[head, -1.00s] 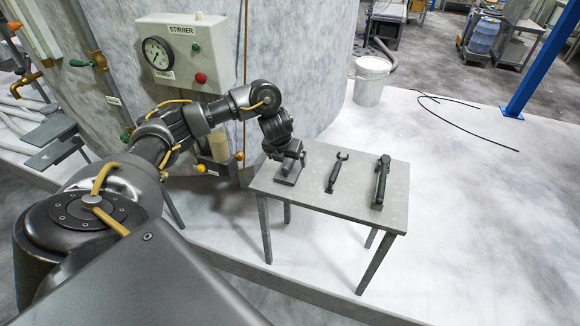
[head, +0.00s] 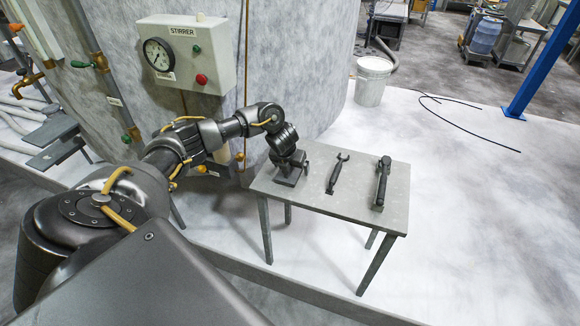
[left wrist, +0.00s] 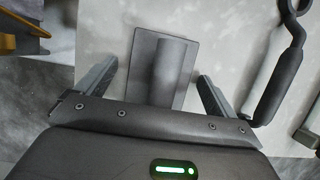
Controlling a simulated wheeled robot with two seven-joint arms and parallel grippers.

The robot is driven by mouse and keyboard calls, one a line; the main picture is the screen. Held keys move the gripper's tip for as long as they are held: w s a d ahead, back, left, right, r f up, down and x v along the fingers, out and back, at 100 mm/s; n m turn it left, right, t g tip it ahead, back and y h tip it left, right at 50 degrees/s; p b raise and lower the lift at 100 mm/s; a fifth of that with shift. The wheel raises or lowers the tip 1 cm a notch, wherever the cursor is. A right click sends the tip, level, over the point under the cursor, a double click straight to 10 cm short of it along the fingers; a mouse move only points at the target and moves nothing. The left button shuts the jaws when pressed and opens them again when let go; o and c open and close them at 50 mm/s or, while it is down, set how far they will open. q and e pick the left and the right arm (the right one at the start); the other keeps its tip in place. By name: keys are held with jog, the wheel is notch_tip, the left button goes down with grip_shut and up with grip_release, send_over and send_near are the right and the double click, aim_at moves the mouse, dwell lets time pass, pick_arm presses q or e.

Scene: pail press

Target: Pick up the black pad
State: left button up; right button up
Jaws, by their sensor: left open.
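The black pad (left wrist: 160,62) is a dark rectangular plate with a raised rounded bar along its middle. It lies on the grey table and shows between the fingers in the left wrist view. In the head view the pad (head: 287,180) is at the table's left end, partly hidden by my left gripper (head: 292,166). My left gripper also shows in the left wrist view (left wrist: 155,85); its jaws are open, one finger on each side of the pad's near end. I cannot tell whether the fingers touch it. My right gripper is not in view.
The grey table (head: 310,197) also holds a dark wrench (head: 337,173) in the middle and another dark tool (head: 382,182) at the right. A stirrer control box (head: 185,52) is on the large vessel behind. A white pail (head: 371,80) stands on the floor beyond.

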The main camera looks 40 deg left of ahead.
pick_arm(q)
jog(key=c, duration=1.1)
jog(key=shift+w+r, duration=0.1)
jog(key=shift+r, duration=0.4)
notch_tip(320, 180, up, 2)
jog(key=shift+r, duration=0.2)
jog(key=s+r, duration=0.1)
jog(key=r, duration=0.1)
jog(key=s+r+p, duration=0.1)
jog(key=s+d+r, duration=0.1)
jog(key=s+r, duration=0.1)
jog(key=shift+d+r, duration=0.1)
jog(key=shift+r, duration=0.2)
jog(key=s+d+r+p, duration=0.3)
jog(key=s+r, duration=0.1)
jog(key=s, duration=0.5)
jog(key=shift+s+d, duration=0.15)
jog(key=shift+s, duration=0.1)
